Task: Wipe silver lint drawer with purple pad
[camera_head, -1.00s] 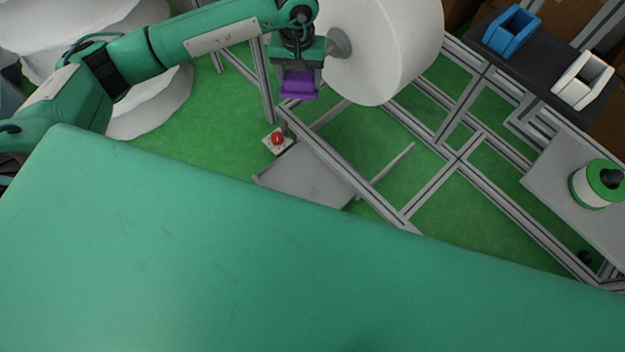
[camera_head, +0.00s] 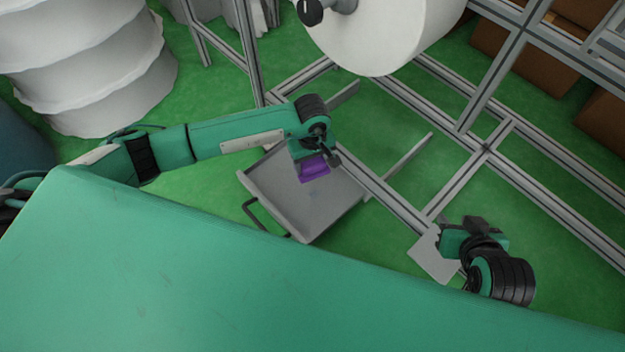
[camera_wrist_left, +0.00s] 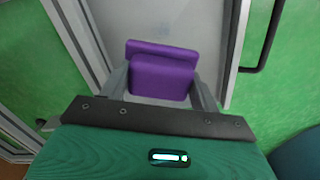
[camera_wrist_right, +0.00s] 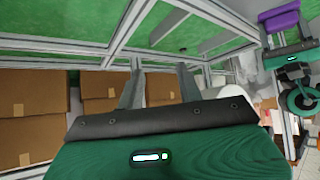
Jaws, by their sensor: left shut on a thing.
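The silver lint drawer (camera_head: 275,180) is a shallow grey tray low in the metal frame, with a dark handle (camera_head: 262,215) on its front side. My left gripper (camera_head: 306,160) is shut on the purple pad (camera_head: 315,170) and is over the drawer. The left wrist view shows the pad (camera_wrist_left: 163,75) between the two fingers, with grey drawer surface beyond it. I cannot tell whether the pad touches the drawer. My right gripper (camera_wrist_right: 160,88) is open and empty in the right wrist view, where the pad (camera_wrist_right: 283,16) also shows.
A large white roll (camera_head: 385,30) hangs above and behind the drawer. Metal rails (camera_head: 400,205) run along its right. White stacked bags (camera_head: 85,60) stand at the left. Cardboard boxes (camera_head: 505,55) lie at the back right. My green body covers the front.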

